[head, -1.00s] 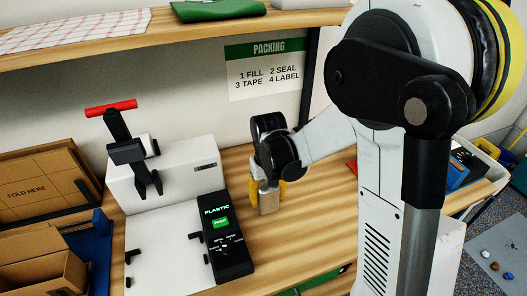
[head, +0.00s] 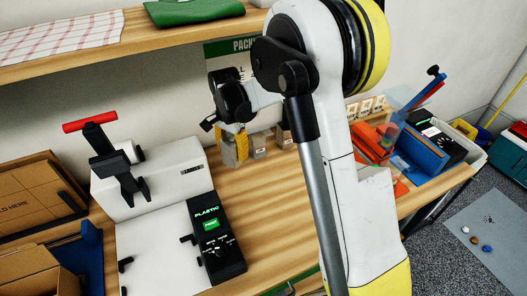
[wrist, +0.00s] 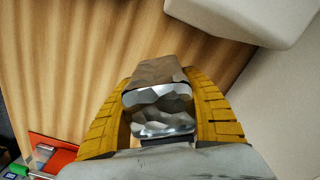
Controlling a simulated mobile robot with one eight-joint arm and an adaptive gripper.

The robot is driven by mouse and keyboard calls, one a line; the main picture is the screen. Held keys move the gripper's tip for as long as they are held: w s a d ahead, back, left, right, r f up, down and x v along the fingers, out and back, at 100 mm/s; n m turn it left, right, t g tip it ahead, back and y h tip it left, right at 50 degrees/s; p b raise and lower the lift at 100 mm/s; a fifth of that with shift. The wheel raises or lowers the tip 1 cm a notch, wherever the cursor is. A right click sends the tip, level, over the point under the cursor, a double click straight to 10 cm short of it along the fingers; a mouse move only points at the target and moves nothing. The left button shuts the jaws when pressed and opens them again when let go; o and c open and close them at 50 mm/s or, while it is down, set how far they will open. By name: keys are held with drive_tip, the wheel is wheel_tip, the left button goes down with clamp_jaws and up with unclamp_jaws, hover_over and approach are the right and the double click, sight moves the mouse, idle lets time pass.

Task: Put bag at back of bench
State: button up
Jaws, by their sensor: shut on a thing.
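My gripper (head: 234,146) is near the back of the wooden bench (head: 265,205), right of the sealing machine. Its yellow fingers are shut on a small grey-brown bag (head: 229,157). In the wrist view the bag (wrist: 158,98) shows a crinkled, shiny silver face between the two fingers. I cannot tell whether its bottom touches the bench. My wrist and fingers hide part of it in the head view.
Two similar small packs (head: 258,146) (head: 284,136) stand just right of the held bag. The white sealing machine (head: 150,185) and its black control panel (head: 215,240) are at left. A shelf (head: 100,45) overhangs the back. Bare wood lies in front.

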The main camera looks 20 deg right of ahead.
sight(226, 136)
drive_tip(key=w+m, duration=0.2)
drive_tip(key=w+r+m, duration=0.1)
drive_tip(key=m, duration=0.1)
drive_tip(key=w+r+m+p, duration=0.1)
drive_tip(key=w+m, duration=0.1)
drive_tip(key=shift+w+r, duration=0.2)
drive_tip(key=shift+w, duration=0.1)
drive_tip(key=shift+w+f+m, duration=0.1)
drive_tip(key=shift+f+m, duration=0.15)
drive_tip(key=shift+m, duration=0.05)
wheel_tip(226, 136, down, 9)
drive_tip(key=shift+f+b, duration=0.15)
drive_tip(key=shift+b, duration=1.1)
drive_tip(key=shift+f, duration=0.25)
drive_tip(key=o, duration=1.1)
drive_tip(key=shift+r, duration=0.1)
